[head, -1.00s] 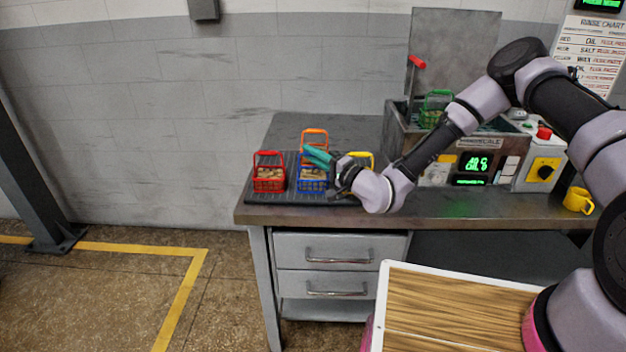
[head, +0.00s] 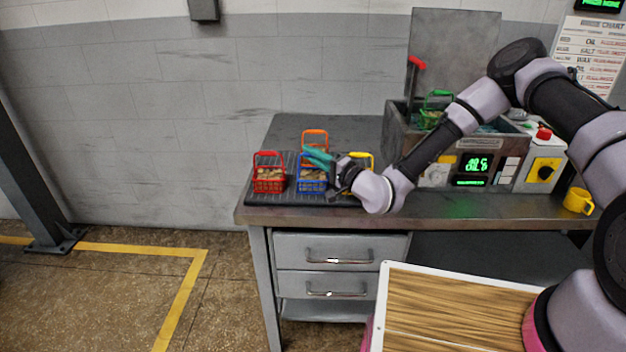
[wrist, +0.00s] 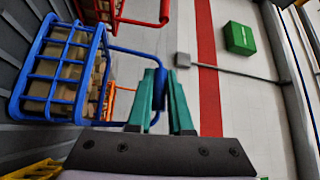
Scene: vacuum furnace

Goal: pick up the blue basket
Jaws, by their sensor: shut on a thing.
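The blue basket (head: 312,186) stands on the dark ribbed mat at the left of the bench, with brown pieces inside. It also shows in the wrist view (wrist: 60,72), upper left. My gripper (head: 320,157) has teal fingers, and in the wrist view (wrist: 160,98) they are shut on the blue basket's handle. The basket appears to rest on the mat; I cannot tell of any gap under it. My fingers and wrist hide part of the handle and the basket's right side.
A red basket (head: 269,180) stands to the left, an orange basket (head: 315,138) behind, and a yellow basket (head: 361,158) to the right, partly hidden. A green basket (head: 434,112) is at the tank (head: 397,130). A yellow mug (head: 578,201) stands at the right.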

